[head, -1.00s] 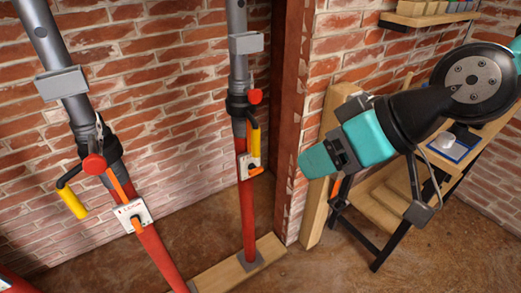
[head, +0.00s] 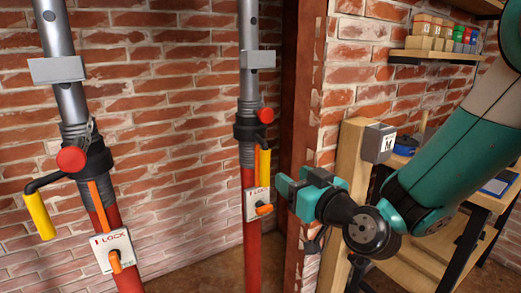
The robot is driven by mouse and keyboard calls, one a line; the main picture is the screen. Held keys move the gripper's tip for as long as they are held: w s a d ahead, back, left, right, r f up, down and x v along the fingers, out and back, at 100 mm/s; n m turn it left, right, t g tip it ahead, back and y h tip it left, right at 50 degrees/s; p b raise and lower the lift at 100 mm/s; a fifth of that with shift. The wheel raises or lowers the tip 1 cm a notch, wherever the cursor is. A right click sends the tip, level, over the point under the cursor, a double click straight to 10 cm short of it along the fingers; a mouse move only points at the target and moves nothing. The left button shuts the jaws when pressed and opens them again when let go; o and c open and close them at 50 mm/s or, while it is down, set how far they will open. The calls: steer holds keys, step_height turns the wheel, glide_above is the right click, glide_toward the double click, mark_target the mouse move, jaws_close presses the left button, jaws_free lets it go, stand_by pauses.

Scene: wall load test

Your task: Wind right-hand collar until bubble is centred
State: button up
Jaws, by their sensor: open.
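The right-hand prop has a grey upper tube and a red lower tube (head: 252,250). Its dark collar (head: 247,130) carries a red knob (head: 266,115) and an upright yellow handle (head: 264,163). Below is a white LOCK plate (head: 251,199) with an orange lever (head: 264,210). My gripper (head: 290,190) is open and empty, just right of the yellow handle and the plate, apparently apart from them; its depth is hard to judge. A grey block (head: 258,60) sits higher on the tube. No bubble can be made out.
The left prop has its own collar (head: 97,163), yellow handle (head: 38,214) and LOCK plate (head: 113,249). A rusty red post (head: 302,70) and brick corner stand behind my gripper. A wooden post (head: 345,190) with a grey box (head: 379,143) and a workbench (head: 470,205) stand right.

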mark_target(261, 157)
steer(key=p+x, duration=0.7)
steer(key=x, duration=0.6)
steer(key=shift+w+a+p, duration=0.1)
steer(key=shift+p, duration=0.3)
jaws_close()
